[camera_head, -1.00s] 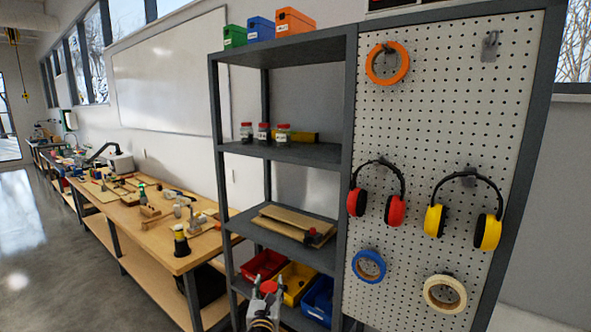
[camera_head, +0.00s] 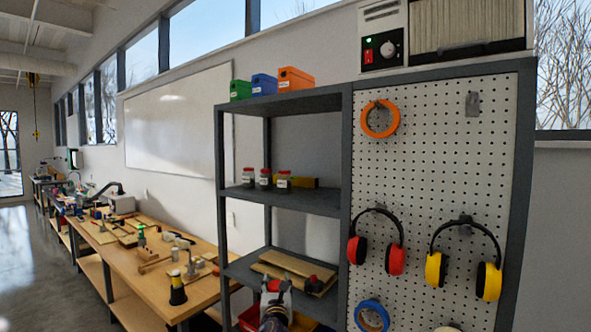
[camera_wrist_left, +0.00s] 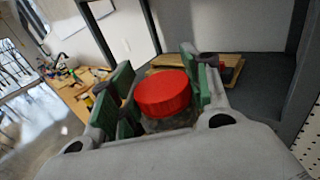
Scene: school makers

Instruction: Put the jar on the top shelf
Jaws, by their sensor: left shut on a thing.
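My left gripper (camera_head: 275,290) is in front of the shelf unit, at about the height of the shelf with the wooden boards. It is shut on a jar with a red lid (camera_wrist_left: 163,93); the lid also shows in the head view (camera_head: 273,285). The jar's body is mostly hidden by the gripper. The top shelf (camera_head: 290,97) of the grey unit carries a green bin (camera_head: 240,91), a blue bin (camera_head: 264,85) and an orange bin (camera_head: 296,79). My right gripper is not in view.
Wooden boards (camera_head: 290,268) lie one shelf lower. A pegboard (camera_head: 430,170) with ear defenders adjoins on the right; a workbench (camera_head: 150,270) is left.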

